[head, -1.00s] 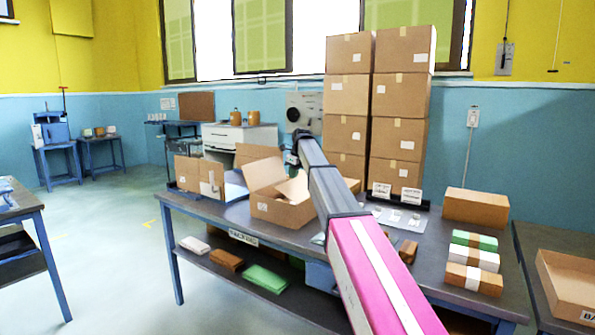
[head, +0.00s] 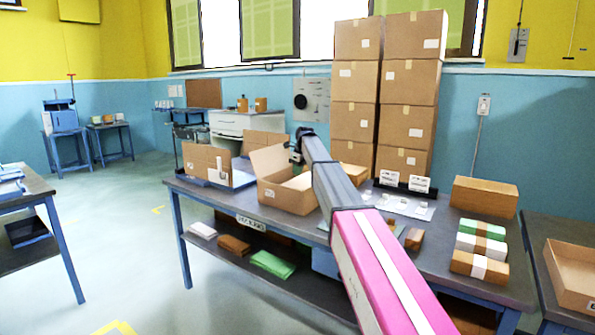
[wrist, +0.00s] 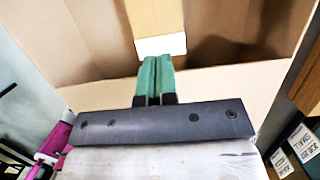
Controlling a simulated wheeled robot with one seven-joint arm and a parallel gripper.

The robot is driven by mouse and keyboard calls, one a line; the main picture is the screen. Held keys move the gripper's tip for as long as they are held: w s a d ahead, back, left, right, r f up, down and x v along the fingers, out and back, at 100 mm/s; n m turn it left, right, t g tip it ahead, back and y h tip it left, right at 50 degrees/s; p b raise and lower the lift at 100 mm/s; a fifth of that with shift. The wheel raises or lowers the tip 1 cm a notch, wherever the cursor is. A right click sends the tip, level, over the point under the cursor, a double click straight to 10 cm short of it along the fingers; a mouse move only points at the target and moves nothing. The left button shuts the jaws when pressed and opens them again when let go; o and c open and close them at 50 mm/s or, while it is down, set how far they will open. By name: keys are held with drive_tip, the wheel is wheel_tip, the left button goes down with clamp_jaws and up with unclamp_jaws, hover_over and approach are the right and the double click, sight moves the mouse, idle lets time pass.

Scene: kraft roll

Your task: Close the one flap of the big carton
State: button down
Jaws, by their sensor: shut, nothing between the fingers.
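The big carton (head: 287,196) stands open on the packing table, brown with a white label on its front. One flap (head: 269,160) stands up and leans outward at its left side. My arm crosses in front of the carton's right part and hides it. My gripper (head: 296,157) is small and dark at the carton's far side, above the rim; I cannot tell whether it touches. In the wrist view my gripper (wrist: 153,82) has its green fingers together and empty, with brown cardboard panels (wrist: 225,88) close in front and below.
A tall double stack of cartons (head: 407,95) stands behind on the right. Another open carton (head: 206,161) is left of the big one. Wrapped packs (head: 480,246) and a closed box (head: 484,196) lie at the table's right.

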idle(0.5)
drive_tip(key=shift+r, duration=0.7)
